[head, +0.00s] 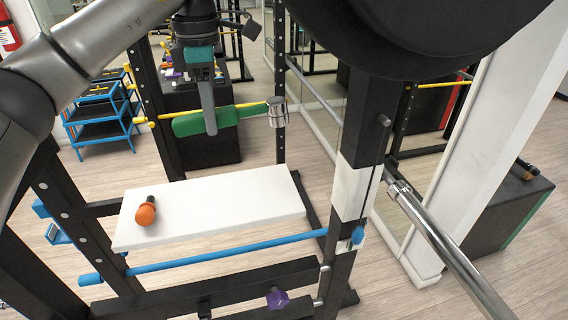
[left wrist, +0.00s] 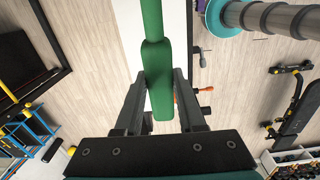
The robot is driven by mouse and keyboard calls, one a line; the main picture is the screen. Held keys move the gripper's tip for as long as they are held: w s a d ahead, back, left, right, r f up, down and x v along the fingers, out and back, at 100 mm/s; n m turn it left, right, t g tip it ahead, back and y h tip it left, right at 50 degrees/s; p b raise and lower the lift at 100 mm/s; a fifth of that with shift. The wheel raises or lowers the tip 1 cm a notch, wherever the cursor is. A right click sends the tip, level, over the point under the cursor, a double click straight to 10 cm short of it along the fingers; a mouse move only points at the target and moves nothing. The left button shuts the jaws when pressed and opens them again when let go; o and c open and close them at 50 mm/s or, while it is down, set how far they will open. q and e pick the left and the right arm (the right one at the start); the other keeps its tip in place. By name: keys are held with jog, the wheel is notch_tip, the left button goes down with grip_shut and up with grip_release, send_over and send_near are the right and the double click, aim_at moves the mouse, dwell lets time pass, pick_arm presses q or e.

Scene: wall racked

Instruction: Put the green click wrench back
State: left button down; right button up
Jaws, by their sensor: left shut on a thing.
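The green click wrench (head: 222,118) has a green handle and a silver metal head that points right. My left gripper (head: 209,125) is shut on its handle and holds it roughly level in the air, above and beyond the white board. In the left wrist view the green handle (left wrist: 156,60) runs between the two fingers of my left gripper (left wrist: 164,82). The fingers hide part of the handle. My right gripper does not show in either view.
A white board (head: 265,200) on a black rack bears an orange-ended tool (head: 145,215). A blue bar (head: 235,248) crosses in front, with a purple knob (head: 277,298) below. A black post (head: 345,230) and a steel bar (head: 450,255) stand right. A blue cart (head: 95,135) stands back left.

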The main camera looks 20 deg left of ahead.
pick_arm(q)
jog(key=shift+a+r+n, duration=0.3)
jog(key=shift+r, duration=0.4)
jog(key=shift+s, duration=0.15)
jog(key=shift+f, duration=0.4)
notch_tip(320, 180, down, 5)
jog(key=b, duration=0.2)
send_over(224, 202)
notch_tip(224, 202, down, 10)
jog(key=shift+r+p, duration=0.15)
jog(key=shift+p, duration=0.25)
jog(key=shift+f+p, duration=0.3)
jog(key=shift+f, duration=1.8)
jog(key=c, duration=0.5)
grip_release()
jog(key=shift+f, duration=0.1)
